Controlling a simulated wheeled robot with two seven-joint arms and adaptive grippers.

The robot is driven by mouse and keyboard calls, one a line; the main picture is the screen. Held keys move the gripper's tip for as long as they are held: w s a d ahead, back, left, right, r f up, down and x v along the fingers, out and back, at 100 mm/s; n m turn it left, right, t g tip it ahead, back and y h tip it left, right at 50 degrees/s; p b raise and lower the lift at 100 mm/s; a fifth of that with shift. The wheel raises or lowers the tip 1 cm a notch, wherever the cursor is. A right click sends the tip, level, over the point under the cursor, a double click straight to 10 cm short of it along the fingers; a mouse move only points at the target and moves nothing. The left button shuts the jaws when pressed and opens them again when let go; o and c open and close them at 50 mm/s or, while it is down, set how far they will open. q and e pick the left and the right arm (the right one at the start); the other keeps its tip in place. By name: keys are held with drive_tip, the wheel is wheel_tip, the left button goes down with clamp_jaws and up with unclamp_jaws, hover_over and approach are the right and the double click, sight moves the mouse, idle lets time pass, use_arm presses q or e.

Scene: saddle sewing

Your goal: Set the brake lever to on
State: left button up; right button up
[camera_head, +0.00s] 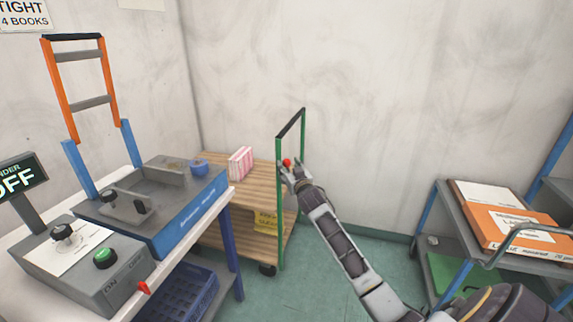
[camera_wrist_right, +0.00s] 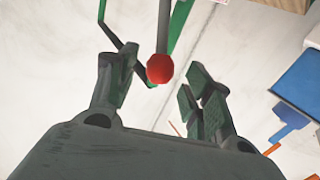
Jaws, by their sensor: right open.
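A lever with a red ball knob (camera_head: 287,162) stands at the green handle frame (camera_head: 281,220) of a wooden cart; I take it as the brake lever. My right gripper (camera_head: 293,171) is open at the knob. In the right wrist view the red knob (camera_wrist_right: 160,68) on its grey rod shows between the spread fingers of the right gripper (camera_wrist_right: 161,77), with gaps on both sides. Whether a finger touches it I cannot tell. The lever's lower end and any on/off marks are not readable. My left gripper is not in view.
The wooden cart (camera_head: 222,170) carries a pink-striped stack (camera_head: 240,162) and a yellow sign (camera_head: 265,222). A blue-sided machine (camera_head: 192,218) and a grey control box (camera_head: 105,286) stand left. A grey shelf cart with an orange box (camera_head: 520,226) stands right. Floor between is clear.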

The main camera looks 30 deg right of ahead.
drive_tip(key=shift+x, duration=1.1)
drive_tip(key=shift+w+d, duration=0.2)
drive_tip(key=shift+w, duration=0.5)
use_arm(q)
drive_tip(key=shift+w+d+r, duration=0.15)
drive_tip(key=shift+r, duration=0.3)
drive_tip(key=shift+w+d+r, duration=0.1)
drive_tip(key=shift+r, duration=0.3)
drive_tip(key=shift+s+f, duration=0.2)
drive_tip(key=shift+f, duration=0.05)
use_arm(e)
clamp_jaws()
